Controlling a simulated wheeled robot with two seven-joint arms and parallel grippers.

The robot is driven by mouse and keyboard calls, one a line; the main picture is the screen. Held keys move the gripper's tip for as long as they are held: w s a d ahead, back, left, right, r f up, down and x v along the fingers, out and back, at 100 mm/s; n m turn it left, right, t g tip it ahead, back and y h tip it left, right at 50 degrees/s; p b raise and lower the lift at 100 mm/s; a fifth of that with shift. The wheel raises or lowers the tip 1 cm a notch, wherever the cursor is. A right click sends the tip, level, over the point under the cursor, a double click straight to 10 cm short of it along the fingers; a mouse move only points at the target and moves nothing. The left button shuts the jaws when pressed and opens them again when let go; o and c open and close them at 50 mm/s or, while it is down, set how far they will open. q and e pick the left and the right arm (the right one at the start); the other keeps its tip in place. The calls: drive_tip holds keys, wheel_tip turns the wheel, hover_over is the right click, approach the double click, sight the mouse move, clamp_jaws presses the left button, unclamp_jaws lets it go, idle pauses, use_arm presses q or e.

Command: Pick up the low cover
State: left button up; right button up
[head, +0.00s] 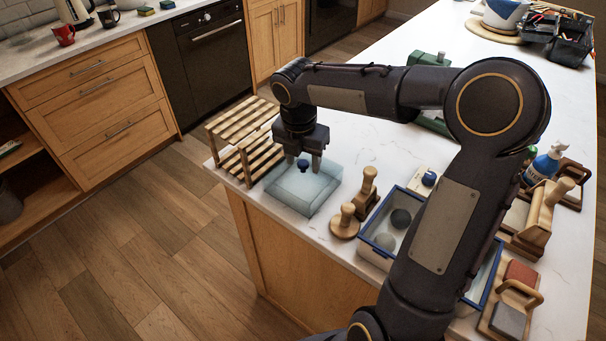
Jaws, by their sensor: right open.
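The low cover (305,188) is a translucent pale blue, square lid at the near left corner of the white counter. A dark blue knob (303,165) stands on its top. My right gripper (303,160) points down over the cover, its fingers open on either side of the knob. I cannot tell whether either finger touches the knob. My left gripper is not in view.
A slatted wooden rack (245,140) stands close to the left of the cover. Wooden stamps (346,221) and a blue-rimmed box (377,247) stand to the right. The counter edge (262,205) is just in front.

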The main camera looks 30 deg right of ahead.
clamp_jaws()
idle(0.3)
